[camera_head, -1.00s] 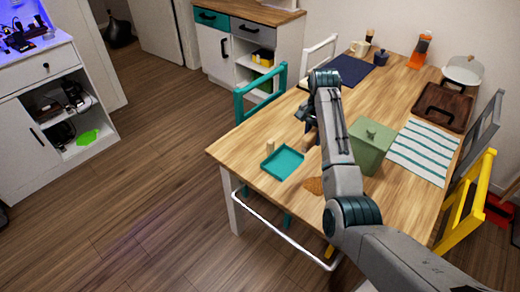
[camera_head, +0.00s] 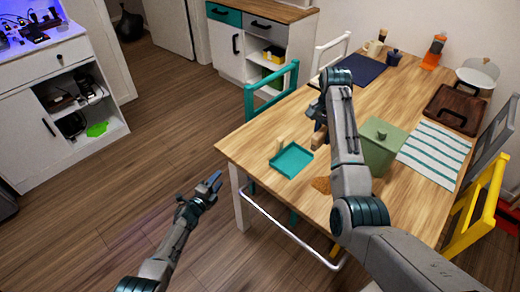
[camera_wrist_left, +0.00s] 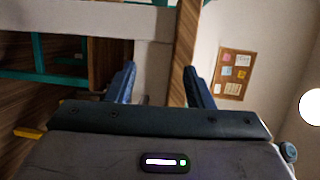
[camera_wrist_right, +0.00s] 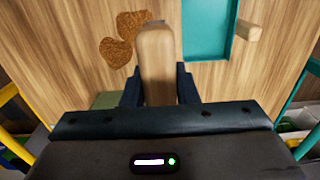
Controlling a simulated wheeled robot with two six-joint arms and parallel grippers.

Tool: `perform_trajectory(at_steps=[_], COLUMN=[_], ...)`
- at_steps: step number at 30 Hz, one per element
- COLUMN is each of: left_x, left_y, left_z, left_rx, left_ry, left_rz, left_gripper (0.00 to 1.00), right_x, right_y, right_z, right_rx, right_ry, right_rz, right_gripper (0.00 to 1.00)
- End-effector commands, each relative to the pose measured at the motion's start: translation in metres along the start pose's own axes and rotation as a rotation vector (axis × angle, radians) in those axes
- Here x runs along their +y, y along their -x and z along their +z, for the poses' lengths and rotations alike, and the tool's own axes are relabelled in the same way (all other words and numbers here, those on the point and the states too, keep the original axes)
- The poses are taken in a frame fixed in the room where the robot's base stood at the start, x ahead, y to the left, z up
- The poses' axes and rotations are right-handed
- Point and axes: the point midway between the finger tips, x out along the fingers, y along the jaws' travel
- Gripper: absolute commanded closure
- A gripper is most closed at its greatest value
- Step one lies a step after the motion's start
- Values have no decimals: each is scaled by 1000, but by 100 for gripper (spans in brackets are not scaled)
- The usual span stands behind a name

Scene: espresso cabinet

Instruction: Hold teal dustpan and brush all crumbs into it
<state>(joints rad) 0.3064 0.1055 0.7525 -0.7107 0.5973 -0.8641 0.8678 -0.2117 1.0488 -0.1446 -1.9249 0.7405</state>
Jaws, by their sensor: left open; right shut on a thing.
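The teal dustpan (camera_head: 291,161) lies on the wooden table near its front left edge, with its light wooden handle (camera_head: 280,144) at the far left side. It also shows in the right wrist view (camera_wrist_right: 207,30). Brown crumbs (camera_head: 321,185) lie on the table right of the dustpan; the right wrist view shows them as two patches (camera_wrist_right: 116,52). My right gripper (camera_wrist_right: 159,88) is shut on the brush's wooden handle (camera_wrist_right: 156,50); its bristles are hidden. My left gripper (camera_head: 211,184) is open and empty, off the table's left side, below the tabletop (camera_wrist_left: 160,88).
A green lidded box (camera_head: 380,150) stands right of my right arm. A striped cloth (camera_head: 436,152), a brown tray (camera_head: 454,108) and a navy mat (camera_head: 352,70) lie farther off. A teal chair (camera_head: 270,90) stands at the table's far left side.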

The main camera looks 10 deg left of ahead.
Motion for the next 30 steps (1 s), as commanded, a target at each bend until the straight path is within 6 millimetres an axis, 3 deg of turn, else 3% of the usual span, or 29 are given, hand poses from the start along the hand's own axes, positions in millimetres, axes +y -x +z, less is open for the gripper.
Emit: perform_trajectory(at_steps=[1,3,6,12,18,24,30], left_x=[-30,-67,-109,-118,-128,-139,-151], left_y=[-18,-37,-57,-68,-76,-81,-84], left_z=[0,-3,-15,-71,-110,-134,-141], left_rx=[37,90,165,305,406,465,484], left_ry=[-83,-204,-373,-635,-910,-1195,-1441], left_rz=[-56,-129,-215,-183,-150,-98,-33], left_gripper=[53,53,53,53,53,53,53], right_x=[0,0,0,0,0,0,0], right_y=[0,0,0,0,0,0,0], right_z=[0,0,0,0,0,0,0], right_rx=[0,0,0,0,0,0,0], right_ry=[0,0,0,0,0,0,0], right_rz=[0,0,0,0,0,0,0], right_gripper=[91,91,91,91,91,91,91])
